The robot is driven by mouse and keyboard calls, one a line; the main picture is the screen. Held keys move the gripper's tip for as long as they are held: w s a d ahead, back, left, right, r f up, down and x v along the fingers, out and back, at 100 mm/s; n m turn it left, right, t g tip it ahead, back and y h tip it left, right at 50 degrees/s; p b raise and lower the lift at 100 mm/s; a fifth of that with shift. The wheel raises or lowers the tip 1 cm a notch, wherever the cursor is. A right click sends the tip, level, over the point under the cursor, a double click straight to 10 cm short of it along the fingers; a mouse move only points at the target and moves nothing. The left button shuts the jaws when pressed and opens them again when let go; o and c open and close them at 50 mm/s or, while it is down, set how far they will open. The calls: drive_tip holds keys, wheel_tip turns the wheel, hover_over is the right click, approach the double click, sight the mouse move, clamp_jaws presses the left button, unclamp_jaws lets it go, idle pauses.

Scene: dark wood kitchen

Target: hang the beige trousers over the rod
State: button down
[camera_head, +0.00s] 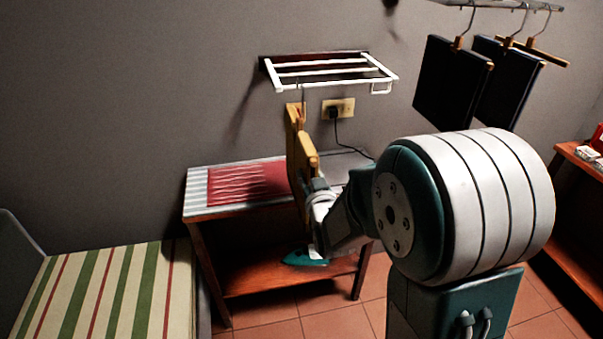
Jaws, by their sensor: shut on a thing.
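The beige trousers (299,150) show as a narrow tan, folded shape, seen nearly edge-on, with what looks like a wooden hanger at the top. A thin metal hook rises from it to the front bar of the white wall rack (330,88). I cannot tell whether the hook is over the bar or only in front of it. My gripper (314,188) is shut on the trousers or their hanger at the lower right side. My arm hides part of the fingers and the contact.
A small table (195,201) with a red cloth (245,182) stands below the rack; a teal iron (304,258) is underneath. A plugged socket (338,107) is on the wall. Dark trousers (452,82) hang at upper right. A striped bed (110,290) is left.

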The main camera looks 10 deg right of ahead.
drive_tip(key=w+f, duration=0.3)
drive_tip(key=w, duration=0.5)
drive_tip(key=shift+w+d+f, duration=0.15)
drive_tip(key=shift+w+f, duration=0.1)
drive_tip(key=shift+f, duration=0.1)
idle(0.8)
